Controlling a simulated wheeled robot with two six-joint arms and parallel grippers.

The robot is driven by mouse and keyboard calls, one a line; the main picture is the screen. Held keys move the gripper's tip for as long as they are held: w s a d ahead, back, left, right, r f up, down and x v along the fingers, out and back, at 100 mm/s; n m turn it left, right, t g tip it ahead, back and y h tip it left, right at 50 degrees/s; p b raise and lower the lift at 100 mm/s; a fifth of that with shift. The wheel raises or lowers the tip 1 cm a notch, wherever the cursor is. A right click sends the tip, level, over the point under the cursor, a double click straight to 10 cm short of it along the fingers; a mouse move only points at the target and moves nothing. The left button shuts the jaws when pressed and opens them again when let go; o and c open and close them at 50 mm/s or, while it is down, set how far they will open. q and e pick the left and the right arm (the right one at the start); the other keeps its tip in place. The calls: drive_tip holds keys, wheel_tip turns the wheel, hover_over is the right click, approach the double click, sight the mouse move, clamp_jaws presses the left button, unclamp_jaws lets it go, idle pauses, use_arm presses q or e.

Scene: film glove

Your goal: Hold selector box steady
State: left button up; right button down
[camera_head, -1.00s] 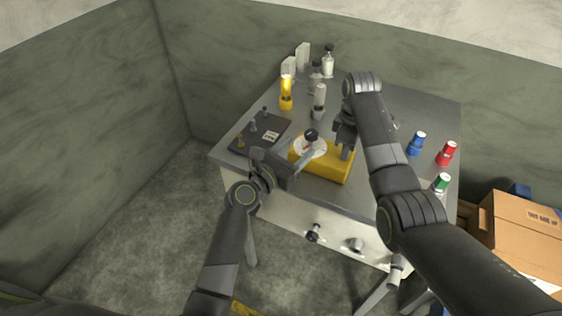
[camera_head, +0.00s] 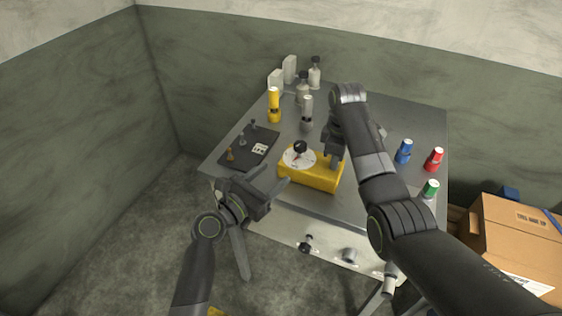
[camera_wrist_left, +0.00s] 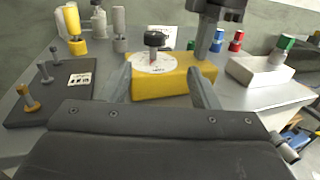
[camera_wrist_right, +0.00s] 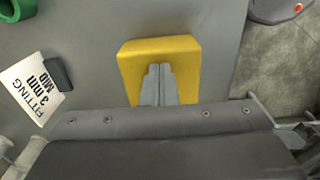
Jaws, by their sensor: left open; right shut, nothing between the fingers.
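The yellow selector box (camera_head: 318,181) sits near the table's front edge, with a white dial (camera_head: 291,161) and black knob (camera_head: 299,147) on its left part. My left gripper (camera_head: 273,176) is open and empty at the box's front left. In the left wrist view the box (camera_wrist_left: 172,88) shows beyond and between the spread fingers. My right gripper (camera_head: 335,164) is shut and empty, pointing down at the box's right end. In the right wrist view its closed fingertips (camera_wrist_right: 158,68) overlap the box's yellow top (camera_wrist_right: 185,55); I cannot tell whether they touch it.
A dark panel with pegs (camera_head: 236,156) lies left of the box. Yellow (camera_head: 273,106) and grey (camera_head: 307,114) bottles stand behind. Blue (camera_head: 404,152), red (camera_head: 434,160) and green (camera_head: 430,189) items stand at right. A cardboard box (camera_head: 520,235) is beyond the table's right side.

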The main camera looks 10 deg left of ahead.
sight(295, 148)
use_arm(q)
drive_tip(key=w+a+m+g+h, duration=0.1)
drive_tip(key=a+m+g+h, duration=0.1)
drive_tip(key=w+a+m+g+h, duration=0.2)
drive_tip(key=shift+w+a+r+h, duration=0.1)
drive_tip(key=shift+w+r+h, duration=0.1)
drive_tip(key=shift+h, duration=0.1)
drive_tip(key=shift+g, duration=0.3)
drive_tip(key=x, duration=1.1)
drive_tip(key=shift+w+r, duration=0.3)
drive_tip(key=shift+w, duration=0.05)
drive_tip(key=c, duration=1)
drive_tip(key=shift+o, duration=0.2)
drive_tip(key=shift+d, duration=0.25)
